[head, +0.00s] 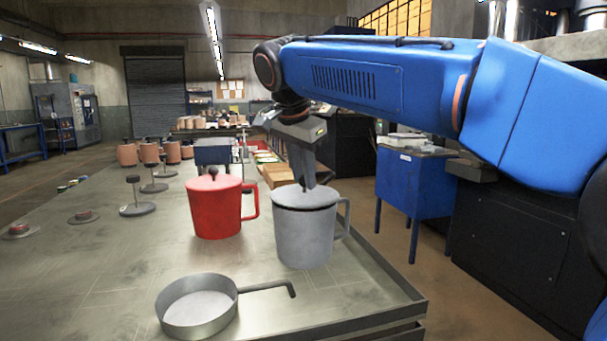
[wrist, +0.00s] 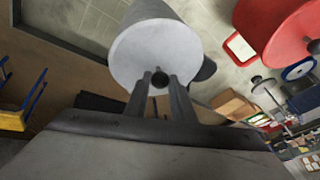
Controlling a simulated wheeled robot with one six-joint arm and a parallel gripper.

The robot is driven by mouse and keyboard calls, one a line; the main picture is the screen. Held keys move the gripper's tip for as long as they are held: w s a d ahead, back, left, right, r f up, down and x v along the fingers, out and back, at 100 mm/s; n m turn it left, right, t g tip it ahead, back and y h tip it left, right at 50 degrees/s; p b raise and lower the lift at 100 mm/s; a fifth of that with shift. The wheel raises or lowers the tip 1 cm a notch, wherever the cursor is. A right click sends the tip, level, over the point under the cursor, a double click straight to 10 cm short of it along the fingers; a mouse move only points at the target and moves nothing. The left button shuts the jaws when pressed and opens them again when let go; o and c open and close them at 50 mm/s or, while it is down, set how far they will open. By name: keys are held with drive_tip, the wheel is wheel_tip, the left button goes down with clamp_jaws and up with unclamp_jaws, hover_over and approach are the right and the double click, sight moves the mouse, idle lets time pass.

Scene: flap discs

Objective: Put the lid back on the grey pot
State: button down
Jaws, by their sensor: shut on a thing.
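The grey pot (head: 305,240) stands upright on the metal table near its right edge, its handle to the right. The grey lid (head: 306,198) lies across the pot's mouth; I cannot tell whether it is fully seated. My gripper (head: 310,184) points down over the pot, its fingers shut on the lid's dark knob. In the wrist view the lid (wrist: 150,52) covers the pot's opening, and its knob (wrist: 159,79) sits between the fingertips of my gripper (wrist: 160,82). The pot's inside is hidden.
A red pot (head: 215,212) with its own lid stands close on the left. A shallow pan (head: 200,308) with a long handle lies in front. The table (head: 95,270) has a raised right edge; several discs and stands are farther back left.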

drive_tip(key=shift+f, duration=0.1)
idle(0.7)
drive_tip(key=c, duration=0.9)
unclamp_jaws()
drive_tip(key=shift+c, duration=0.2)
drive_tip(key=shift+r, duration=3.5)
clamp_jaws()
